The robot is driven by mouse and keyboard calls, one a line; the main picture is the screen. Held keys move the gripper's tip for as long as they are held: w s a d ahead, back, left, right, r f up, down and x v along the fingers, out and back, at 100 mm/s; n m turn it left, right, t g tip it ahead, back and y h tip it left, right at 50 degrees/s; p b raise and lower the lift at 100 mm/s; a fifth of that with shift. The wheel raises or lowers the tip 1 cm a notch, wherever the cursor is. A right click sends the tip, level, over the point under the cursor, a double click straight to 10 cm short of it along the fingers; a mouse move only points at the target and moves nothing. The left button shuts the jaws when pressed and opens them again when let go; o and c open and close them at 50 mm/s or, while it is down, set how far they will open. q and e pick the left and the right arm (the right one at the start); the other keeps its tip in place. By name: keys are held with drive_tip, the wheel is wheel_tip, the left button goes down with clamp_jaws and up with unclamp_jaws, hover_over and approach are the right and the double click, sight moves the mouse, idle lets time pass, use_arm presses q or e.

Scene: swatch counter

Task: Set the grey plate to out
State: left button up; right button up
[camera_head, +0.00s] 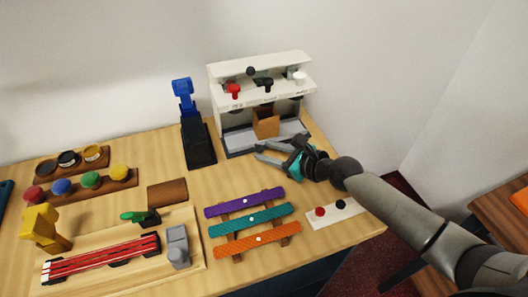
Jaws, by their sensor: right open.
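A grey plate (240,137) lies in the base of a white machine (225,82) at the back of the wooden counter. A brown open box (265,125) stands on or just behind it. My right gripper (264,151) is open and empty, with its fingers pointing left by the plate's front edge. Whether a finger touches the plate cannot be told. The gripper and wrist hide part of the plate's right front. My left gripper is not in view.
A blue-headed black stand (198,140) is left of the machine. Purple, teal and orange bars (246,225) lie in front. A white panel (332,212) with red and black knobs is at the right. A wooden board (110,283) with a yellow piece (42,227) is front left.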

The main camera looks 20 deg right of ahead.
drive_tip(key=shift+x, duration=1)
drive_tip(key=shift+c, duration=0.3)
clamp_jaws()
idle(0.5)
